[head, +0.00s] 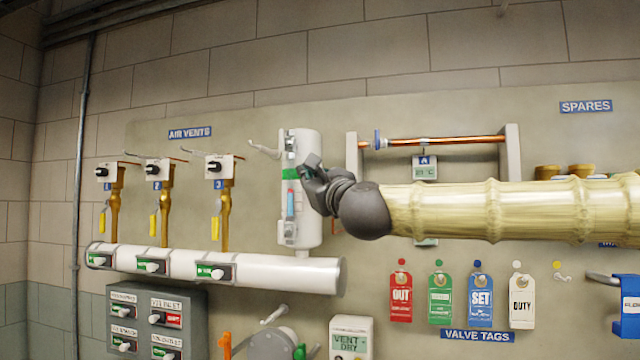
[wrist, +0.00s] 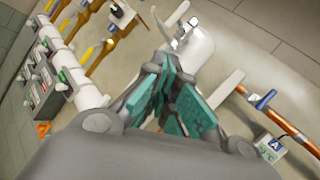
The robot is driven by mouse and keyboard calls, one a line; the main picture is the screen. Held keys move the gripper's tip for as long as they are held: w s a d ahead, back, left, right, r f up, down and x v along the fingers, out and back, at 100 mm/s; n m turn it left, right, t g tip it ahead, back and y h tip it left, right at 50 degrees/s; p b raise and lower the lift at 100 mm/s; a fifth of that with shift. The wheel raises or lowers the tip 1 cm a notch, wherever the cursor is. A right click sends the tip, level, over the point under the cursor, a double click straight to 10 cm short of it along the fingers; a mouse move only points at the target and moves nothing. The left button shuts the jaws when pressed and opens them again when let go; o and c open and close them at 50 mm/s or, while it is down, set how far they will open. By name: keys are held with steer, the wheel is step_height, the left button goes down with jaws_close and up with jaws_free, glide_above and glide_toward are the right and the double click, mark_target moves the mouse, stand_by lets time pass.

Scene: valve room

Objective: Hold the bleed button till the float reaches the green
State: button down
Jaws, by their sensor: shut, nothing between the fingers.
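A white upright cylinder (head: 313,225) with a sight gauge (head: 288,231) stands on the wall panel. The gauge has a green band (head: 290,174) in its upper half and a small blue and red part below it. I cannot tell which mark is the float, but no float shows clearly inside the green. My gripper (head: 311,170) is shut and empty, in front of the cylinder's right side near the green band's height. In the wrist view its teal fingers (wrist: 172,85) are together, with the cylinder (wrist: 199,45) just beyond. I cannot make out the bleed button; the gripper may hide it. Contact is unclear.
Several brass air vents (head: 165,200) stand left, above a white horizontal pipe (head: 300,274). A copper pipe (head: 450,141) on brackets runs to the right, behind and above my arm. Valve tags (head: 440,297) hang below. A grey switch box (head: 190,310) is at lower left.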

steer(key=shift+w+d, duration=0.3)
steer(key=shift+w, duration=0.6)
steer(key=shift+w+d, duration=0.3)
steer(key=shift+w, duration=0.6)
steer(key=shift+w+d, duration=0.3)
steer(key=shift+w, duration=0.6)
steer(key=shift+w+d, duration=0.25)
steer(key=shift+w, duration=0.6)
stand_by(2.5)
steer(key=shift+s+a+b, duration=0.1)
steer(key=shift+s+b, duration=0.05)
steer(key=shift+b, duration=0.25)
stand_by(0.5)
steer(key=shift+s+a+b, duration=0.2)
steer(key=shift+s+b, duration=0.1)
steer(key=shift+s, duration=0.4)
steer(key=shift+s, duration=0.1)
